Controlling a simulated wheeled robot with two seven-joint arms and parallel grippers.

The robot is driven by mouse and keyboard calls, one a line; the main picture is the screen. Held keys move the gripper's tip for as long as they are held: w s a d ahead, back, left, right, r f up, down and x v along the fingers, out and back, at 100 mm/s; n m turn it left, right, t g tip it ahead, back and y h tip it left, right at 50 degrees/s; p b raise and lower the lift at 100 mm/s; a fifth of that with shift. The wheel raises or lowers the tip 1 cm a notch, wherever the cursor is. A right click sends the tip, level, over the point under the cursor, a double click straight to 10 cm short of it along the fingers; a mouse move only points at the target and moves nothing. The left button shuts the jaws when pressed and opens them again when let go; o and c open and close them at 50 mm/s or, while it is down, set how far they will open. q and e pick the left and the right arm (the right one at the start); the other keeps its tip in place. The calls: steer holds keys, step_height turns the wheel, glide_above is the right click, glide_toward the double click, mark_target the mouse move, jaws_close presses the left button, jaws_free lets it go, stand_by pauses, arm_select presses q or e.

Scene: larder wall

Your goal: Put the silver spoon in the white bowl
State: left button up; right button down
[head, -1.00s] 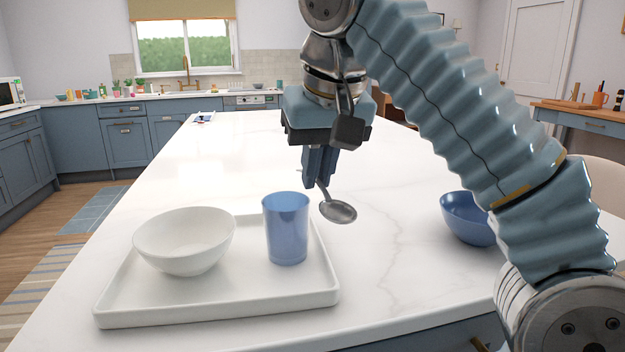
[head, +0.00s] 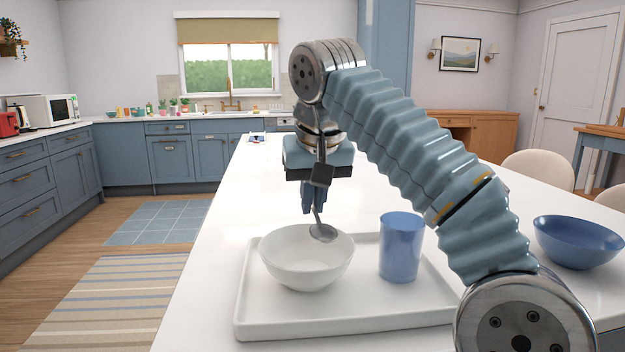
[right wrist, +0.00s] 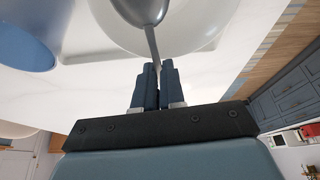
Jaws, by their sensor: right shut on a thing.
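The white bowl (head: 300,268) stands upright on the left part of a white tray (head: 345,325). My right gripper (head: 314,207) is shut on the handle of the silver spoon (head: 323,233). The spoon hangs tilted, with its head low, in front of the bowl's far rim or over it; I cannot tell whether it touches the rim. In the right wrist view the fingers (right wrist: 155,85) grip the handle, and the spoon's head (right wrist: 142,8) overlaps the bowl (right wrist: 203,22). My left gripper is not in view.
A blue cup (head: 401,250) stands on the tray right of the bowl. A blue bowl (head: 578,243) is on the white counter at the right, beyond my arm.

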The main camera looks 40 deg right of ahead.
mark_target(313, 206)
steer(key=shift+f, duration=0.95)
steer(key=c, duration=1.1)
jaws_free()
steer(key=shift+c, duration=0.2)
steer(key=shift+r, duration=0.1)
steer(key=v, duration=0.4)
steer(key=shift+s+a+r, duration=0.1)
steer(key=shift+r, duration=0.2)
steer(key=s+a, duration=0.5)
steer(key=s, duration=0.6)
steer(key=shift+b, duration=0.4)
